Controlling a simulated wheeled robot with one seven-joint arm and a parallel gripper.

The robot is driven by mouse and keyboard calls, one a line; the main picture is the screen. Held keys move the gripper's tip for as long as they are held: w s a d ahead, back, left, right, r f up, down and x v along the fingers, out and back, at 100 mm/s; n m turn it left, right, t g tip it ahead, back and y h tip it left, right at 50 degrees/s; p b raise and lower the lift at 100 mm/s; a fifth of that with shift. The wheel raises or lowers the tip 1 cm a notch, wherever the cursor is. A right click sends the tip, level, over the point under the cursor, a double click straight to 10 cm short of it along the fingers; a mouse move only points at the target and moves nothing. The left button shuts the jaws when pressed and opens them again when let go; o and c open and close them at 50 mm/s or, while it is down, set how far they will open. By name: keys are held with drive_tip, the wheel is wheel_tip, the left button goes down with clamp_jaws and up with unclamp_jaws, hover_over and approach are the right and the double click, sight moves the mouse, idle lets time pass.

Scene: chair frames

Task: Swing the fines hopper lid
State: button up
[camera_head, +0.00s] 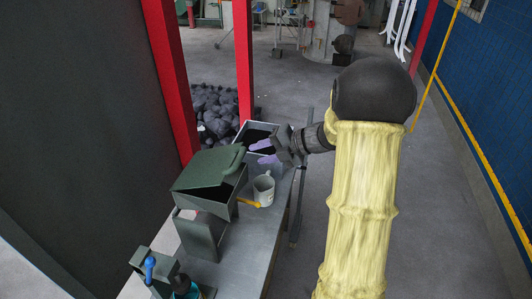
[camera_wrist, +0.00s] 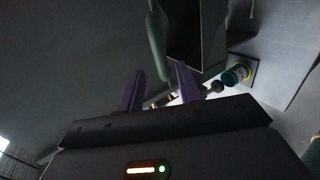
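The green fines hopper (camera_head: 200,232) stands on the bench in the head view. Its lid (camera_head: 203,168) is tilted, with a dark gap under its right edge and a rounded green handle bar (camera_head: 236,158) along that side. My gripper (camera_head: 264,151) is right of and beyond the handle, near the open grey bin, with its two purple fingers apart and nothing seen between them. In the wrist view my gripper (camera_wrist: 161,72) is open, and a green bar (camera_wrist: 157,42), apparently the handle, lies just beyond the fingertips. I cannot tell whether they touch.
A grey open bin (camera_head: 246,129) stands behind the hopper. A pale mug (camera_head: 264,189) is close to the hopper's right side, by a yellow-orange piece (camera_head: 249,203). A green device with a blue knob (camera_head: 152,270) is at the front. Red posts (camera_head: 244,65) rise behind.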

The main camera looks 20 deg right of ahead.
sight(242, 158)
drive_tip(key=b+x, duration=0.2)
drive_tip(key=x, duration=0.5)
drive_tip(key=shift+w+f, duration=0.15)
drive_tip(key=shift+f, duration=0.05)
drive_tip(key=shift+r, duration=0.2)
clamp_jaws()
drive_tip(key=shift+s+d+f+b, duration=0.2)
drive_tip(key=shift+d+f+b, duration=0.05)
drive_tip(key=shift+f+b, duration=0.6)
drive_tip(key=shift+s+d+f+b, duration=0.15)
drive_tip(key=shift+d+f+b, duration=0.15)
drive_tip(key=shift+f+b, duration=0.55)
drive_tip(key=shift+s+d+f+b, duration=0.25)
drive_tip(key=shift+f+b, duration=0.35)
drive_tip(key=shift+f, duration=0.45)
wheel_tip(242, 158, down, 4)
drive_tip(key=b, duration=0.3)
drive_tip(key=shift+s+d, duration=0.1)
drive_tip(key=shift+d, duration=0.05)
drive_tip(key=shift+o, duration=1)
unclamp_jaws()
drive_tip(key=shift+r, duration=0.25)
drive_tip(key=shift+d, duration=0.1)
